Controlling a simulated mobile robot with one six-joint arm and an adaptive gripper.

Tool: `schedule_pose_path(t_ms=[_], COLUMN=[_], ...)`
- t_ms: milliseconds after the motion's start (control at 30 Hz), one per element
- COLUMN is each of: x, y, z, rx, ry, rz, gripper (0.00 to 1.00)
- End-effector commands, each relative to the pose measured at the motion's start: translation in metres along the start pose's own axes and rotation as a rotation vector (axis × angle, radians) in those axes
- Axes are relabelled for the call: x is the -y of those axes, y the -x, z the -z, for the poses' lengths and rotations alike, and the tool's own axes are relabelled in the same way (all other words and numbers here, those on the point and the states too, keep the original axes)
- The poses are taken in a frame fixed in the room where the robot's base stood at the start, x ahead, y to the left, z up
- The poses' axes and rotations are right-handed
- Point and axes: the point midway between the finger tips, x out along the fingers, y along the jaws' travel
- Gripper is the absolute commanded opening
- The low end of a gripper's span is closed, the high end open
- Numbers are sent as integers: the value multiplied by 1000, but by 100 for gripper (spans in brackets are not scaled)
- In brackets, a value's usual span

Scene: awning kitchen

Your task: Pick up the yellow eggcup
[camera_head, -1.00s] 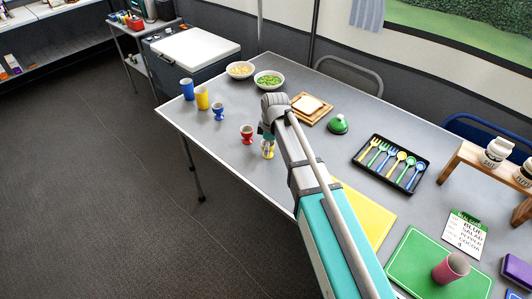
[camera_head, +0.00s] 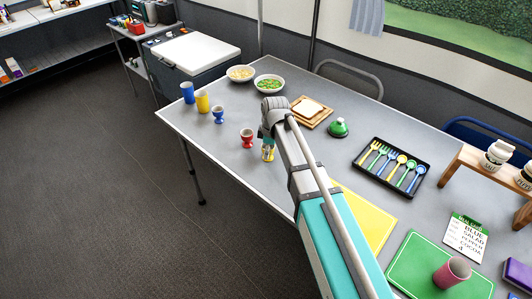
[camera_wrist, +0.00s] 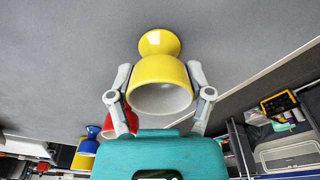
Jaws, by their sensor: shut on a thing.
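The yellow eggcup (camera_head: 268,154) is at the near left side of the grey table, under the end of my arm. In the wrist view the yellow eggcup (camera_wrist: 160,72) fills the space between the two grey fingers, its white inside facing the camera. My gripper (camera_head: 268,146) is shut on it, one finger on each side; it also shows in the wrist view (camera_wrist: 160,84). The eggcup's foot is at or very near the tabletop; I cannot tell whether it touches.
A red eggcup (camera_head: 247,138) stands close by to the left. A blue eggcup (camera_head: 218,115), a yellow cup (camera_head: 203,102) and a blue cup (camera_head: 187,92) stand farther left. Two bowls, a bread board (camera_head: 311,112) and a cutlery tray (camera_head: 393,167) lie beyond.

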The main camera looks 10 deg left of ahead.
Motion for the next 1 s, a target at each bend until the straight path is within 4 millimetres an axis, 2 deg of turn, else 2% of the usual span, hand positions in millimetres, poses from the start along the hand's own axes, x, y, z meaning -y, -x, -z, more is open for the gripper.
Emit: schedule_pose_path(t_ms=[33, 133, 633, 1000], x=[0, 0, 0, 0], y=[0, 0, 6, 33], z=[0, 0, 0, 4], rx=[0, 0, 0, 0], ry=[0, 0, 0, 0], rz=[0, 0, 0, 0], gripper=[35, 16, 16, 16])
